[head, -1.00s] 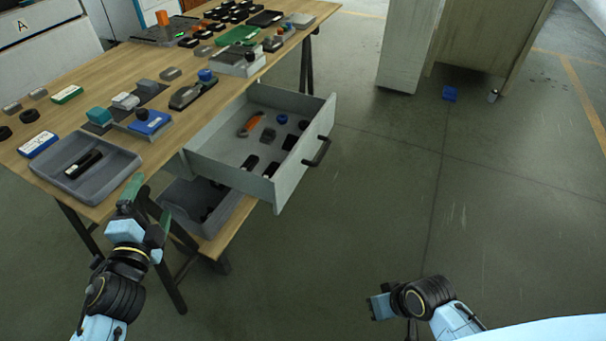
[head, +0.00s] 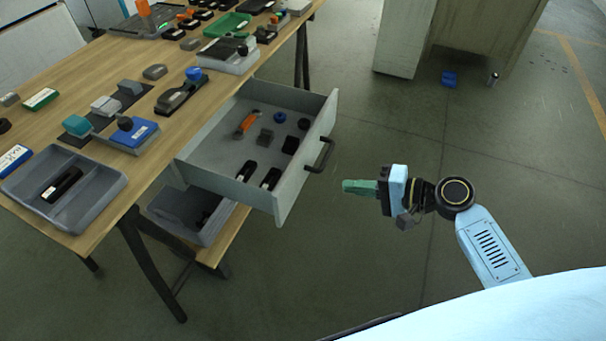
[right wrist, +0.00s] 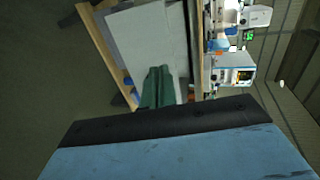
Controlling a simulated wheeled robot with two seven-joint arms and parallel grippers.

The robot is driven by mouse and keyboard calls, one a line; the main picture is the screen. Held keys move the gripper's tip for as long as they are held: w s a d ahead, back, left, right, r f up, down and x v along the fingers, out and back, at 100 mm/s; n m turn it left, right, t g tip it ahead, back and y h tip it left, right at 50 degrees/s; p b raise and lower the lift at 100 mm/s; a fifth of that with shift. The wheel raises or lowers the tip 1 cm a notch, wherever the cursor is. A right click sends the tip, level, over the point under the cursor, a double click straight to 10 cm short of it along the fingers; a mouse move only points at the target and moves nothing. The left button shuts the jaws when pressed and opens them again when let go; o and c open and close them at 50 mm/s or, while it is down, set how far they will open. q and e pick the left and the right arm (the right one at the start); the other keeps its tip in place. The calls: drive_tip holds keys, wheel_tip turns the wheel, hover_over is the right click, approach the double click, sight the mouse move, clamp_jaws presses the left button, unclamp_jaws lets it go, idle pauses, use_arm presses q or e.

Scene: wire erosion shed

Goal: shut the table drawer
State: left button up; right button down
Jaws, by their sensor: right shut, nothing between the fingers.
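The table drawer (head: 308,165) is pulled out from under the wooden table (head: 160,105), on its right side. Its light grey front carries a dark bar handle (head: 321,155). Small items lie inside it, among them an orange-handled one and several black ones. My right gripper (head: 346,186) is shut and empty, its green fingers pointing left toward the drawer front. It is to the right of the handle and apart from it. In the right wrist view the green fingers (right wrist: 158,87) are together, in front of a pale panel. My left gripper does not show.
On the table are a grey tray (head: 112,188) with a black item, blue and teal blocks, and a green tray (head: 227,24). A grey bin (head: 180,222) sits on a lower shelf under the drawer. A blue block (head: 449,79) lies on the floor.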

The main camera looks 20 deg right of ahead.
drive_tip(key=b, duration=0.2)
approach(291, 176)
drive_tip(key=x, duration=0.5)
drive_tip(key=shift+w+a+f, duration=0.1)
drive_tip(key=shift+a+f, duration=0.05)
drive_tip(key=shift+f, duration=0.1)
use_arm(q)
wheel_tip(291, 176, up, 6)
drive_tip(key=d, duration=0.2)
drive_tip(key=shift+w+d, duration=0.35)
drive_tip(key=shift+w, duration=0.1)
use_arm(e)
drive_tip(key=shift+w+a, duration=0.3)
drive_tip(key=shift+a, duration=0.1)
